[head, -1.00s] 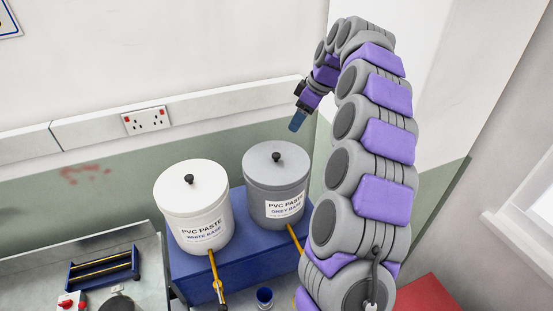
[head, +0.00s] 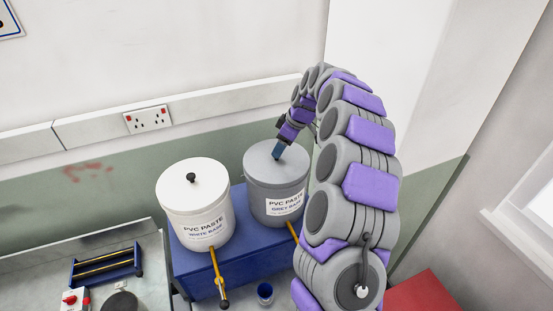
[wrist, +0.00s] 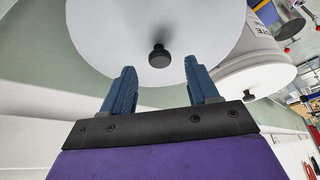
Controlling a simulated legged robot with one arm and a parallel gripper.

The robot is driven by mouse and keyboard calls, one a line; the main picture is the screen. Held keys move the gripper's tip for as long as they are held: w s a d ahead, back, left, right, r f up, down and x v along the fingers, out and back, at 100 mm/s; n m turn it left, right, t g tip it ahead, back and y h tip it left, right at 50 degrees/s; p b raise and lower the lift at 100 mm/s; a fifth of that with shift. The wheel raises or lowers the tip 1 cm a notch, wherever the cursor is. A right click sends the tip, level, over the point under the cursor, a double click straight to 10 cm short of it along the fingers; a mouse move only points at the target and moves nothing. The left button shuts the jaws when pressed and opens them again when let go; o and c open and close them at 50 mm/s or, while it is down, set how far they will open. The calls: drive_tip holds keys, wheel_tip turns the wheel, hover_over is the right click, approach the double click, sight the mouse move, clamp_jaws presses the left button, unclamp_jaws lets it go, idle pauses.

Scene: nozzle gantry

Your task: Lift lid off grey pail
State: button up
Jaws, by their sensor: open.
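The grey pail (head: 277,205) stands on a blue stand, labelled "PVC PASTE GREY BASE". Its grey lid (head: 262,163) is on top of it. In the head view my gripper (head: 277,152) is over the lid and hides its knob. In the wrist view the lid (wrist: 110,40) fills the upper middle, and its black knob (wrist: 159,56) stands just beyond and between the fingertips. My gripper (wrist: 159,70) is open, with blue fingers on either side and nothing between them. I cannot tell the exact gap to the lid.
A white pail (head: 198,217) with its own black-knobbed lid stands close to the left on the same blue stand (head: 205,262). Yellow-handled taps (head: 217,270) stick out in front. A small blue cup (head: 265,292) is below. A wall socket (head: 148,119) and wall are behind.

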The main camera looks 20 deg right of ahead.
drive_tip(key=x, duration=0.3)
drive_tip(key=shift+w+f, duration=0.1)
drive_tip(key=shift+w, duration=0.1)
clamp_jaws()
idle(0.3)
